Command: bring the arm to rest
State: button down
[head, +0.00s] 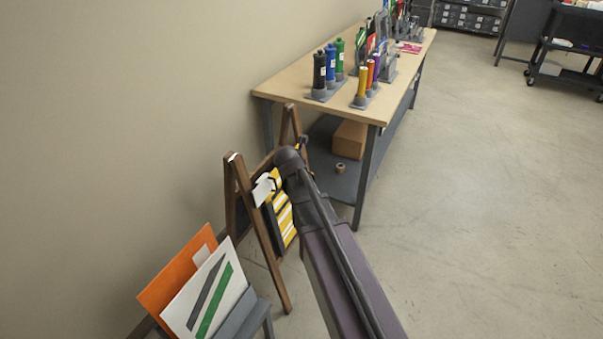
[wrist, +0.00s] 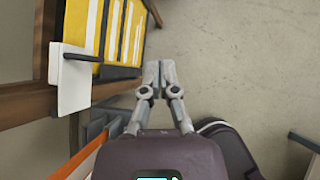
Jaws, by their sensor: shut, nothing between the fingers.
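My gripper (wrist: 158,80) is in the wrist view, its two grey fingers together and empty, over bare floor just right of a wooden easel (wrist: 40,95). The easel also shows in the head view (head: 262,232), holding a dark board with yellow and white striped panels (head: 284,222). A white card (wrist: 68,80) hangs at the easel's edge on a dark peg. In the head view my arm reaches forward to the easel's right side, and the gripper itself is hidden there.
A workbench (head: 290,84) with several coloured bottles stands beyond the easel, a cardboard box (head: 350,142) on its lower shelf. Orange (head: 178,268) and white (head: 208,295) panels stand in a grey rack near left. The wall is at left. Floor (head: 480,220) at right is clear.

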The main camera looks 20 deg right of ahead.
dwell(0.4)
jog(key=s+a+m+g+y+p, duration=0.1)
jog(key=s+a+m+g+y, duration=0.1)
jog(key=s+m, duration=0.9)
jog(key=s+a+m+g+y+p, duration=0.2)
jog(key=s+m, duration=0.9)
jog(key=m, duration=0.7)
jog(key=shift+a+f+m+g, duration=0.3)
jog(key=shift+a+f+g, duration=0.2)
jog(key=shift+g, duration=0.8)
